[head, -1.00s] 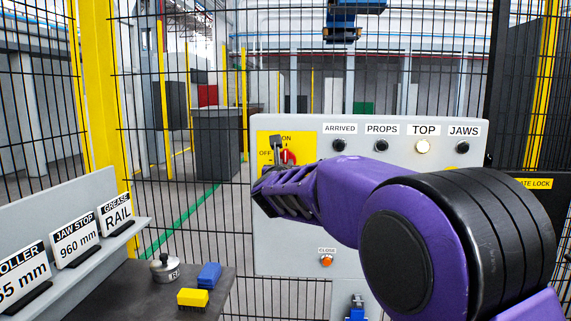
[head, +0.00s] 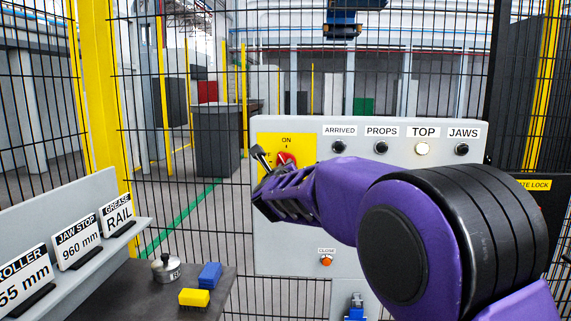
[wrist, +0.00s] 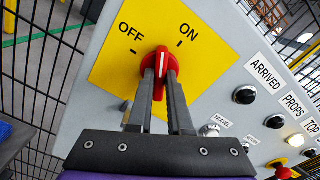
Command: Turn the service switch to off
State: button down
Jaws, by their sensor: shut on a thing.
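The service switch is a red rotary knob (wrist: 166,66) with a white line, on a yellow plate (wrist: 112,67) marked OFF and ON. In the wrist view the white line points upward, between the OFF and ON marks. My gripper (wrist: 161,72) is shut on the knob, with one dark finger on each side. The knob also shows in the head view (head: 287,159), beside the gripper (head: 262,158), whose finger partly covers the OFF label.
The grey panel (head: 385,220) also carries the ARRIVED, PROPS, TOP and JAWS lamps and an orange CLOSE button (head: 326,259). A dark bench at lower left holds a blue block (head: 209,275), a yellow block (head: 194,297) and a metal pot (head: 164,268). Mesh fence stands behind.

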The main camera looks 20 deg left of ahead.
jog(key=n, duration=0.3)
jog(key=n, duration=0.3)
jog(key=shift+n, duration=0.8)
jog(key=n, duration=0.4)
jog(key=c, duration=0.7)
grip_release()
